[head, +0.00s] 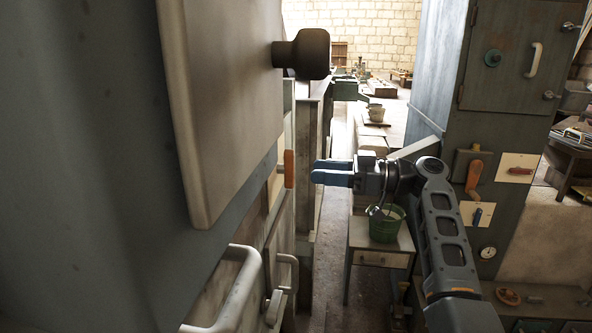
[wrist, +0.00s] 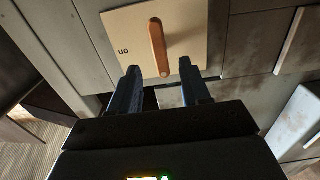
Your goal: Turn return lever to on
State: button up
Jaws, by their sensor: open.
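The lever is an orange-brown handle (wrist: 158,47) on a beige plate (wrist: 190,30) in the wrist view. The plate carries the word "on", upside down, left of the handle. The handle stands nearly upright in that picture, slightly tilted. In the head view the orange handle (head: 289,169) sticks out from the cabinet front at left, seen edge-on. My gripper (head: 315,170) is open and empty, its blue fingers pointing left at the handle with a small gap. In the wrist view the fingertips (wrist: 159,66) lie either side of the handle's lower end. The plate is mostly hidden in the head view.
A large panel with a dark knob (head: 308,54) juts out above and left of my gripper. Pale bar handles (head: 240,290) stick out below. A green bucket (head: 386,224) stands on a small table beneath my arm. A cabinet with other levers (head: 474,175) stands at right.

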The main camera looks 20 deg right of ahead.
aim_at(286, 169)
jog(key=x, duration=0.6)
jog(key=shift+a+p, duration=0.15)
jog(key=shift+p, duration=0.3)
jog(key=shift+w, duration=0.1)
jog(key=shift+c, duration=0.5)
grip_shut()
